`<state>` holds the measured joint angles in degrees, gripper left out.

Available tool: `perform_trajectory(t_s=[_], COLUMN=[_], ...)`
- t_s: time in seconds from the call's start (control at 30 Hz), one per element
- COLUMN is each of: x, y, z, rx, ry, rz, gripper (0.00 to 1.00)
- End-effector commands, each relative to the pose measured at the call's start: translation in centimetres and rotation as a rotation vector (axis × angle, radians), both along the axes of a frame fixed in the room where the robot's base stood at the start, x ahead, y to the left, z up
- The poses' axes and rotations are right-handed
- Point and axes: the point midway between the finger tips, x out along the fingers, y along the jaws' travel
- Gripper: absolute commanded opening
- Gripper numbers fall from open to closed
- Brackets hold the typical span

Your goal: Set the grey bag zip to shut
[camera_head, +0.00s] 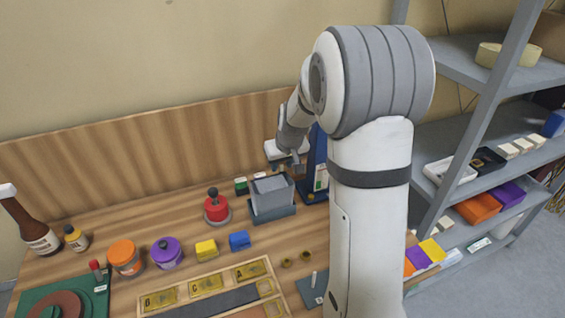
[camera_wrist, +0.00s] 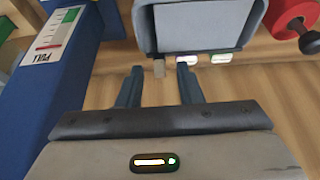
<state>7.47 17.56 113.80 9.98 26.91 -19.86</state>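In the wrist view the grey bag (camera_wrist: 205,28) fills the top middle. My gripper (camera_head: 285,164) is above the bag's back part in the head view. I cannot tell the zip's setting.
A blue unit (camera_head: 316,170) with a PULL label stands close right of the bag. A red knobbed pot (camera_head: 216,208) is at its left. Yellow (camera_head: 206,248) and blue (camera_head: 239,241) blocks lie in front. A grey shelf rack (camera_head: 470,190) stands at right.

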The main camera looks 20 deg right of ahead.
Motion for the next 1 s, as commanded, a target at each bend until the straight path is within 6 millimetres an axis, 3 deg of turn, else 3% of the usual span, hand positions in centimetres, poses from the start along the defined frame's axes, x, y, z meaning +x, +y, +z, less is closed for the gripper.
perform_trajectory(t_s=[0.07, 0.47, 1.0], x=[-0.01, -0.02, 0.01], y=[-0.05, -0.06, -0.25], z=[0.01, 0.04, -0.13], rx=[0.0, 0.0, 0.0], ry=[0.0, 0.0, -0.001], rz=[-0.001, -0.001, -0.001], gripper=[0.33, 0.01, 0.0])
